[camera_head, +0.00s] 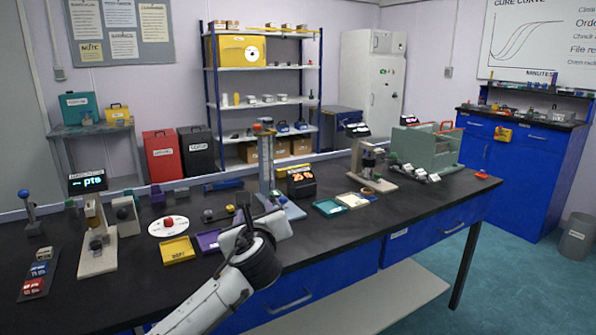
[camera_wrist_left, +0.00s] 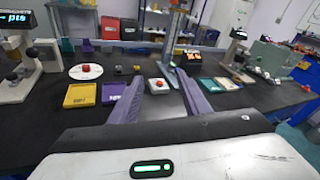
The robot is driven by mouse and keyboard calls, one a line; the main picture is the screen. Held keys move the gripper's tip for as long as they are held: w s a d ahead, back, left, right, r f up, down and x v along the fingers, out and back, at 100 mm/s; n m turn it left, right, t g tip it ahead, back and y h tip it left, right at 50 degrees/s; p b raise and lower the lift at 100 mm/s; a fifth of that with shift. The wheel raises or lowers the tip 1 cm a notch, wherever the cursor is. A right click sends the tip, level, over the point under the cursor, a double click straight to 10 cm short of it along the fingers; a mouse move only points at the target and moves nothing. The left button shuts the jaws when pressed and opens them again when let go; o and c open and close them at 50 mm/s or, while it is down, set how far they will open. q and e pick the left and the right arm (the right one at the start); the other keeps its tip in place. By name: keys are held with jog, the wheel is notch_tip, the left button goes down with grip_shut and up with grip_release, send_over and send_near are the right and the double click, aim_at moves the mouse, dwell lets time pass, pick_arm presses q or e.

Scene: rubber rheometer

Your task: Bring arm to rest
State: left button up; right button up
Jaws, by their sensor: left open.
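My left arm comes in from the bottom of the head view. Its left gripper (camera_head: 244,214) is over the front part of the black bench (camera_head: 330,228), and its own body hides much of the fingers there. In the left wrist view the two purple fingers (camera_wrist_left: 159,80) stand apart with nothing held between them. Beyond the gap is a small pale tray (camera_wrist_left: 158,86) with a red piece in it. My right gripper is in neither view.
A yellow tray (camera_head: 178,250) and a purple tray (camera_head: 208,240) lie left of the gripper. A tall column instrument (camera_head: 266,165) stands just behind it. A white disc with a red piece (camera_head: 168,226) is farther left. Free room lies in front of the bench.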

pick_arm(q)
jog(key=s+d+f+n+g+h, duration=0.1)
jog(key=s+f+n+g+h, duration=0.15)
jog(key=s+f+n, duration=0.95)
jog(key=s+f+n+g+h, duration=0.1)
jog(key=s+f+g+h, duration=0.15)
jog(key=s+f, duration=1.05)
jog(key=s+a+f+n+g, duration=0.1)
jog(key=s+a+f+n, duration=0.3)
jog(key=s+f+n, duration=0.3)
jog(key=s+a+f+n+g, duration=0.1)
jog(key=s+a+f+n, duration=0.3)
jog(key=s+f+n, duration=0.4)
jog(key=s, duration=0.5)
jog(key=shift+s+f+n, duration=0.15)
jog(key=shift+f+n, duration=0.1)
jog(key=shift+n, duration=0.05)
jog(key=shift+a, duration=0.1)
